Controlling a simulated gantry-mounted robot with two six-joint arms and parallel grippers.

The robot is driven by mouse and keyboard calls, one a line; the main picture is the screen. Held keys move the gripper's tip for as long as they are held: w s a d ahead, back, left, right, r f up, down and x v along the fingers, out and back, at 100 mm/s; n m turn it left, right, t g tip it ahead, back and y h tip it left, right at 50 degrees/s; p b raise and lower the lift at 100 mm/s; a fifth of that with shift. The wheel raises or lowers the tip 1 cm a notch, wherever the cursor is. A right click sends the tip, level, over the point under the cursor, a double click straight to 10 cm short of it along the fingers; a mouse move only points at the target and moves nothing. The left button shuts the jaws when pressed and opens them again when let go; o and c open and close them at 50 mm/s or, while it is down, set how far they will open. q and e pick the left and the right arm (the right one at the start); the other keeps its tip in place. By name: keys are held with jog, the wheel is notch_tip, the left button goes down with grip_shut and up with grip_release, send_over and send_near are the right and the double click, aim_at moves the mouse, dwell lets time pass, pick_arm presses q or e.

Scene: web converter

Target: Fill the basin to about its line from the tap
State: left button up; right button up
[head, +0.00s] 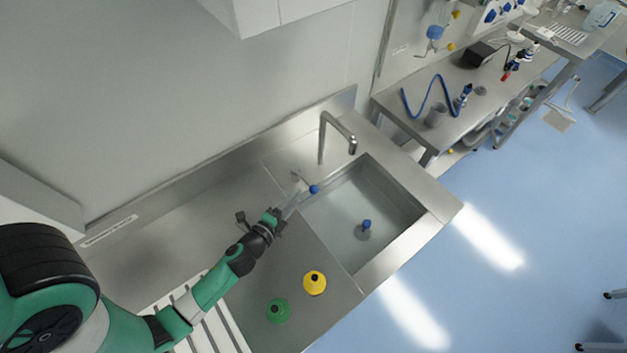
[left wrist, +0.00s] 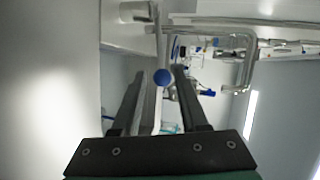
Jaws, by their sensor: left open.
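The steel basin (head: 414,226) is sunk into the counter. A bent tap spout (head: 340,130) rises behind it and also shows in the left wrist view (left wrist: 248,65). No stream from the spout is visible. A blue-knobbed lever (head: 314,189) stands by the basin's back left corner. A blue-topped plug (head: 366,225) is inside the basin; I cannot tell the water level or see the fill line. My left gripper (head: 290,206) is open just left of the lever. In the left wrist view the blue knob (left wrist: 162,77) appears between its fingertips, with contact unclear. My right gripper is not in view.
A bench (head: 455,115) with a blue tube (head: 428,95) is at back right. A wall cabinet (head: 265,12) hangs above. The counter's left part is clear.

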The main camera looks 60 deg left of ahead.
aim_at(305, 179)
pick_arm(q)
jog(key=b+x, duration=0.1)
jog(key=x, duration=1)
jog(key=shift+w+a, duration=0.1)
jog(key=shift+a, duration=0.05)
grip_shut()
dwell(0.9)
